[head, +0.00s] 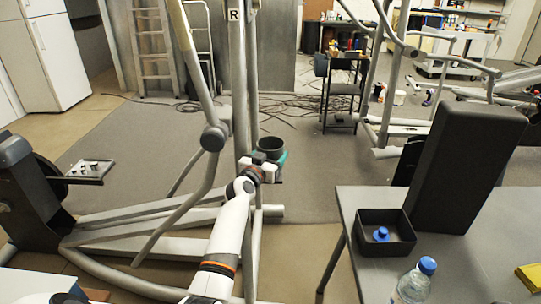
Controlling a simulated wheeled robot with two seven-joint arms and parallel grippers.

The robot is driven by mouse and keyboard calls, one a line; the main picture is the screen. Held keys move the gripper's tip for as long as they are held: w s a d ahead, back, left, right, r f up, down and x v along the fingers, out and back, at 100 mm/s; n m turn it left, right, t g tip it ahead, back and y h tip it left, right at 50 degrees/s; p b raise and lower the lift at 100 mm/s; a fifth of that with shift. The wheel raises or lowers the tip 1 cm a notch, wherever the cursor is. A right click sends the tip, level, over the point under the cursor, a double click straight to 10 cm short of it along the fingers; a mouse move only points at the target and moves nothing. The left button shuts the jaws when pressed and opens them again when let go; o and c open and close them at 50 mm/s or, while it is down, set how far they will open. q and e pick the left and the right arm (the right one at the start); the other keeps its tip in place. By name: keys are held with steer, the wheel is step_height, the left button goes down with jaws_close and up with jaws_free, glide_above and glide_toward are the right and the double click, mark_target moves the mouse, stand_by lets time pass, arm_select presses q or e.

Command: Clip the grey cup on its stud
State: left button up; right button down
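A dark grey cup (270,144) with an open top shows just right of the elliptical's upright post, at mid-picture. It looks upright. My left gripper (265,165) is at the end of the white arm with the orange band, directly in front of the cup's lower part. The gripper overlaps the cup in this view. Whether its fingers close on the cup cannot be made out. A teal patch (281,160) shows at the cup's right side. The stud cannot be made out; the gripper and cup may hide it. My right gripper is not in view.
The elliptical's upright post (240,90) and slanted lever (196,60) stand close left of the gripper. At right, a grey table (355,215) carries a black tray (372,214) with a blue-capped item, a bottle (416,280) and a tall black block (468,165). Cables (290,108) lie behind.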

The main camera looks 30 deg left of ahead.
arm_select(q)
steer(key=shift+f+b, duration=0.55)
steer(key=shift+f, duration=0.05)
stand_by(0.6)
steer(key=o, duration=1.1)
steer(key=s, duration=0.4)
steer(key=s+d, duration=0.1)
steer(key=s, duration=0.3)
steer(key=s+d, duration=0.1)
steer(key=s, duration=0.3)
steer(key=shift+w, duration=0.1)
